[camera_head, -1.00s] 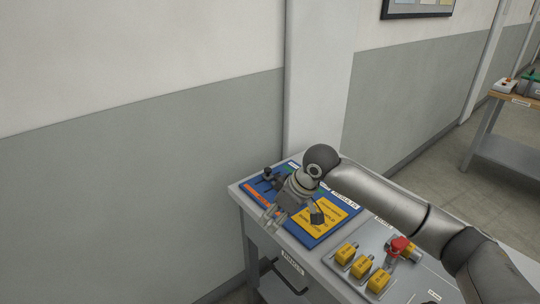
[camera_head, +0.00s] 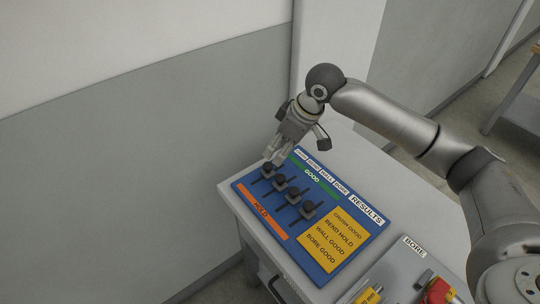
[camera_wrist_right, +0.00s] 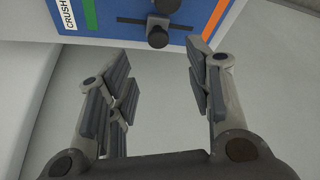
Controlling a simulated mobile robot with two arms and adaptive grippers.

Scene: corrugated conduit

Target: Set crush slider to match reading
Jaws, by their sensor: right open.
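The blue results board (camera_head: 352,254) lies on the grey bench top, with several black slider knobs in a row between a green GOOD strip (camera_head: 314,175) and an orange HOLD strip (camera_head: 262,211). The crush slider (camera_head: 268,169) is the far-end knob; in the right wrist view its knob (camera_wrist_right: 158,36) sits near the middle of its slot, beside the CRUSH label (camera_wrist_right: 68,14). The yellow card (camera_head: 334,238) reads crush good, bend hold, wall good, bore good. My right gripper (camera_head: 274,158) is open and empty over the crush slider, its knob centred between and beyond the fingers. My left gripper is out of view.
The other knobs (camera_head: 293,195) stand close beside the crush slider. A grey BORE panel (camera_head: 403,268) with a red part (camera_head: 437,291) and a yellow block (camera_head: 369,296) is at the front right. The wall (camera_head: 150,150) rises behind the bench.

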